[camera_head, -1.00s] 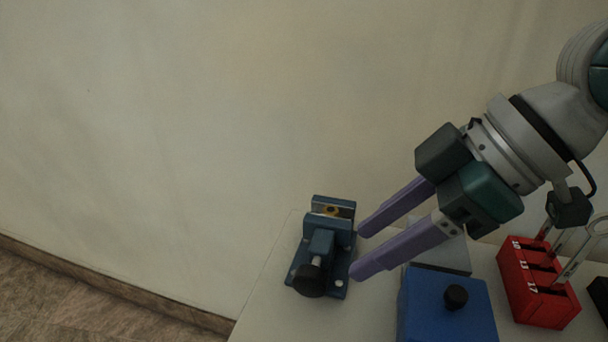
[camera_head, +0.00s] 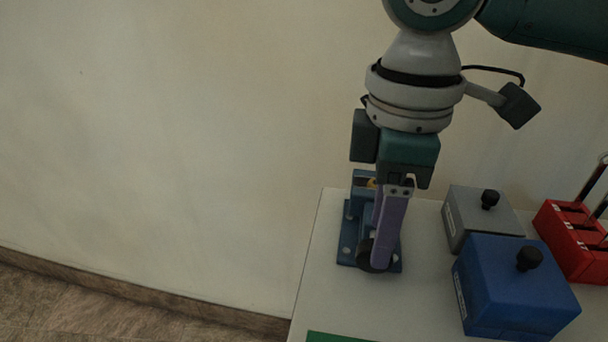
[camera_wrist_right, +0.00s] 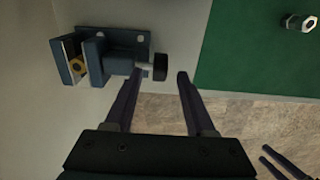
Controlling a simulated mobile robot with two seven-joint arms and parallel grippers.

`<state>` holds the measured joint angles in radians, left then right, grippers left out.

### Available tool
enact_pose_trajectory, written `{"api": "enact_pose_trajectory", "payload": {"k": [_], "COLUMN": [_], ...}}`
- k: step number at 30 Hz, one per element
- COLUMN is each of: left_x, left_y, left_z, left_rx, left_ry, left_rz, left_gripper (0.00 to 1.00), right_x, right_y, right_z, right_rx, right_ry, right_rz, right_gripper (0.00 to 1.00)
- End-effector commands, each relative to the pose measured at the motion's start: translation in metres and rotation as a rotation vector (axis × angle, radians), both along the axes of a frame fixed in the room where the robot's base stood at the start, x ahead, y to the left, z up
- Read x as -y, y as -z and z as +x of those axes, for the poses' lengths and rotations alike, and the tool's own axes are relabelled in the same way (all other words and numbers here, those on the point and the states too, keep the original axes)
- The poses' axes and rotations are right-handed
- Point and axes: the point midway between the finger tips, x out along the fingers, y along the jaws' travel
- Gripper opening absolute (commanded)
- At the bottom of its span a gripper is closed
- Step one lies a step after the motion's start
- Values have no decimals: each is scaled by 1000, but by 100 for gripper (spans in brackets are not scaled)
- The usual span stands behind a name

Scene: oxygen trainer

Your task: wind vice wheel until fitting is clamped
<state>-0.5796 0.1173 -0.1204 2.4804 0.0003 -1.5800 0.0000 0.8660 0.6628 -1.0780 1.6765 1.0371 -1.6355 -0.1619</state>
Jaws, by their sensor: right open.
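The blue vice (camera_head: 350,222) stands on the table, partly hidden behind my right gripper (camera_head: 382,255) in the head view. The right wrist view shows the vice (camera_wrist_right: 120,60) with a brass-coloured fitting (camera_wrist_right: 77,66) between its jaws; I cannot tell if both jaws touch it. The black vice wheel (camera_wrist_right: 160,67) is at the end of its screw. My right gripper (camera_wrist_right: 159,76) is open, pointing down, with its fingertips on either side of the wheel; contact is not clear. Two dark fingers, seemingly my left gripper (camera_wrist_right: 278,160), show at the lower right.
A grey box (camera_head: 460,215) and a blue box (camera_head: 515,290), both with black knobs, stand right of the vice. A red rack (camera_head: 575,240) is farther right. A green mat (camera_wrist_right: 245,60) lies near the table edge, with a metal hex piece (camera_wrist_right: 298,22) on it.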

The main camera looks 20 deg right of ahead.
Motion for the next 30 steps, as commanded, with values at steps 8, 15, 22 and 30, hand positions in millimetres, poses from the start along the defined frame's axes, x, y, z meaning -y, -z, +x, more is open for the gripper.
{"api": "enact_pose_trajectory", "payload": {"k": [8, 15, 22, 30], "left_x": [1, 1, -1, -2], "left_y": [7, 7, 7, 7], "left_z": [0, 0, 0, 0], "left_rx": [-1, -1, -2, -1], "left_ry": [-2, -2, 2, 5], "left_rz": [-4, -3, 3, 8], "left_gripper": [61, 61, 61, 61], "right_x": [0, 0, 0, 0], "right_y": [33, 34, 34, 34], "right_z": [0, 0, 0, 0], "right_rx": [0, 1, 1, 1], "right_ry": [-1, -1, -1, -1], "right_rz": [0, 1, 1, 1], "right_gripper": [55, 55, 35, 4]}}
